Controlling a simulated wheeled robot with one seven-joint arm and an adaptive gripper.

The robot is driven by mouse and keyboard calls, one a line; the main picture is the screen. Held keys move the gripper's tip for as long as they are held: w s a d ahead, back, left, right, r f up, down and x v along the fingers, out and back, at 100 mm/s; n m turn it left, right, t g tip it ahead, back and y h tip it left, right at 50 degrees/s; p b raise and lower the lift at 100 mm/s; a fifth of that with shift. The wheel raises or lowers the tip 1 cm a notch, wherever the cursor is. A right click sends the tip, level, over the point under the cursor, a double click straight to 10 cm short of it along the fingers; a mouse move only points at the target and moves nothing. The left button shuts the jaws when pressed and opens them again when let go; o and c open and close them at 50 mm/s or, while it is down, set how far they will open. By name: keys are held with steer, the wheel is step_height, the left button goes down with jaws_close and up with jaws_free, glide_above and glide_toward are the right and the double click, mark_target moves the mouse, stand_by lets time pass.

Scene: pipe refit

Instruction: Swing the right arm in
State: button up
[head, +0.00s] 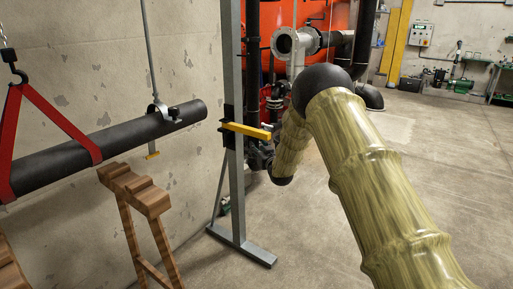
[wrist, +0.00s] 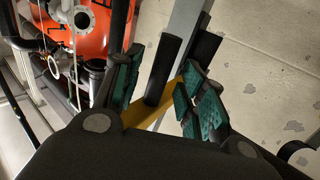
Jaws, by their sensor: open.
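The yellow arm (head: 246,130) sticks out to the right from a black collar on a grey upright post (head: 236,190) in the head view. In the wrist view the yellow arm (wrist: 148,114) passes between the fingers of my gripper (wrist: 160,82). The fingers, with green pads, stand apart on either side of it, and the jaws are open. I cannot tell whether either pad touches it. Black parts and the grey post show beyond the yellow arm in the wrist view. My gripper is hidden in the head view behind my own arm links.
A black pipe (head: 105,148) hangs at the left from a red sling (head: 62,125) and a rod clamp (head: 162,108). A wooden trestle (head: 137,190) stands below it. A flanged pipe (head: 290,43) and orange tank (head: 340,18) are behind. Floor at the right is mostly clear.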

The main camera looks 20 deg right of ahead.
steer(key=shift+w+a, duration=0.1)
steer(key=shift+w, duration=1.15)
jaws_close()
